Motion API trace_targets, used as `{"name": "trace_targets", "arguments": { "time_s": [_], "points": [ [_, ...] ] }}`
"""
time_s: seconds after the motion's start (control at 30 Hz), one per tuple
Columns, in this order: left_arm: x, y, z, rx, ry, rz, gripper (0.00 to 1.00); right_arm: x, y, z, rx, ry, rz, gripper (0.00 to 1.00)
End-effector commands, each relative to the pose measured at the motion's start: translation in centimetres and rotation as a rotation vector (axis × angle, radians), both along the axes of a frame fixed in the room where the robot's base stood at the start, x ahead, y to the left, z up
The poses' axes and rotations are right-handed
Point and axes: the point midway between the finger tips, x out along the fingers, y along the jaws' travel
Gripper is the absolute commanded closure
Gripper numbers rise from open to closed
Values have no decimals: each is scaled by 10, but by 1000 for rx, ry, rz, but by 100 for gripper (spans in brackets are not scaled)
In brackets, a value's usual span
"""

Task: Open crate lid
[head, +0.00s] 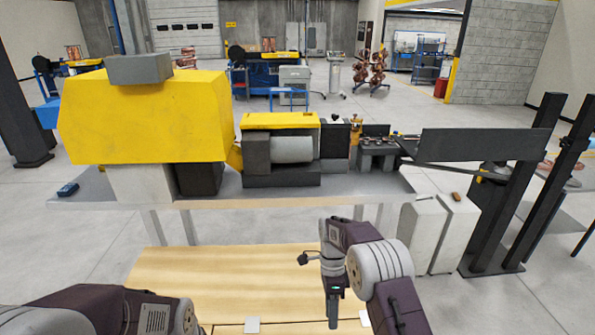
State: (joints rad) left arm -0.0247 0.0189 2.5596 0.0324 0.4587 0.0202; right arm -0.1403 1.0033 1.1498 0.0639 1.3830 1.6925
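The crate (215,285) is pale wood and stands low in front of me, below the workbench. Its flat lid lies across the top, with a seam near the bottom edge of the picture. Two small pale tabs, a left one (252,325) and a right one (365,318), sit along that seam. My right gripper (333,320) points down over the crate's near edge, between the tabs and closer to the right one. It shows edge-on, so its finger gap is hidden. My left arm enters at bottom left; its gripper is outside the picture.
A grey workbench (370,187) carrying a yellow machine (145,120) runs behind the crate. White cabinets (425,235) and dark posts (520,190) stand to the right. Bare concrete floor lies left of the crate.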

Motion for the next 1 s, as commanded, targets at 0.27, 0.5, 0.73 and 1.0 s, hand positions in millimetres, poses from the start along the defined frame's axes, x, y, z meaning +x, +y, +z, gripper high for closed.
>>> {"name": "trace_targets", "arguments": {
  "time_s": [0.27,0.5,0.73,1.0],
  "points": [
    [0,0,-63,0,1,0,100,-44,-33,44,49,-181,56,68],
    [0,0,-91,0,1,0,100,-140,-56,5,177,-360,698,68],
    [0,0,-86,0,0,0,100,-173,-61,-29,243,-400,1380,68],
    [0,0,-86,0,0,0,100,-162,-61,-28,239,-414,1552,90]
  ]
}}
